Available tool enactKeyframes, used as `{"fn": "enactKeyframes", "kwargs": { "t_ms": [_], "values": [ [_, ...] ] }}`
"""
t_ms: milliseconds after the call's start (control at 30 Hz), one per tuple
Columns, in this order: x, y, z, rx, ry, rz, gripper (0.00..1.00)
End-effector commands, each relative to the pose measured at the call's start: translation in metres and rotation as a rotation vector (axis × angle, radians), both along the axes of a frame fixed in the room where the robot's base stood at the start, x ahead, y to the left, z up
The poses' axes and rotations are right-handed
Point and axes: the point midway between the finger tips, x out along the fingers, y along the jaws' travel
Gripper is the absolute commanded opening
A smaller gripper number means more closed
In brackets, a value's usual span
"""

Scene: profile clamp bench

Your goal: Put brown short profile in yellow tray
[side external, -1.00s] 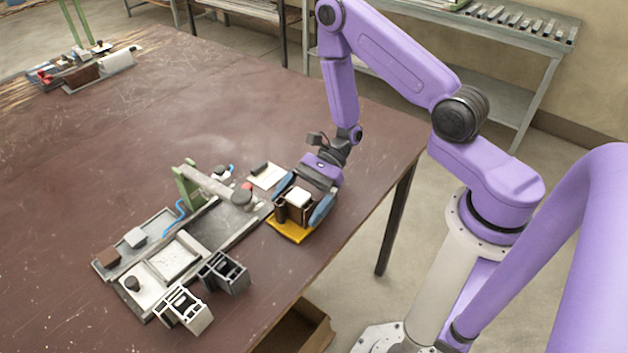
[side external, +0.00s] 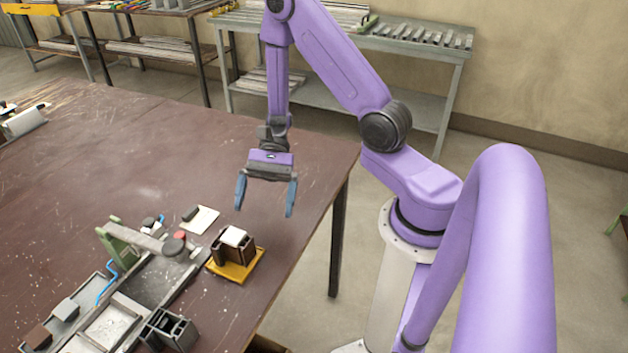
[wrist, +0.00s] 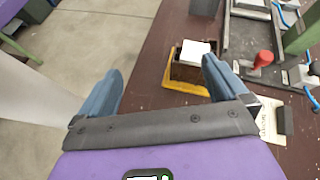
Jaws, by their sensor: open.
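The brown short profile (side external: 242,251) stands upright on the yellow tray (side external: 244,276) near the table's edge. Its top looks pale or white, and a darker upright part shows at its left side.
A clamp fixture with a green post (side external: 119,243) and a red knob (wrist: 263,58) stands beside the tray. A white card with a dark block (side external: 200,220) lies behind the tray. Dark hollow profiles (side external: 170,330) stand in front. The table right of the tray is clear.

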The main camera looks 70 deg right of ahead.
Motion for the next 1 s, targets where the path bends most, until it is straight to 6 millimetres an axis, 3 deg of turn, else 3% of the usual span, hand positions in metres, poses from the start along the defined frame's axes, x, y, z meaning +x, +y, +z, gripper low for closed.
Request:
{"fn": "enactKeyframes", "kwargs": {
  "t_ms": [200,500,1000],
  "values": [
    [-0.046,0.017,0.028,-0.079,-0.19,0.447,1.0],
    [-0.1,0.016,0.056,-0.164,-0.488,1.017,1.0],
    [-0.144,0.006,0.103,-0.213,-1.143,1.798,1.0]
  ]
}}
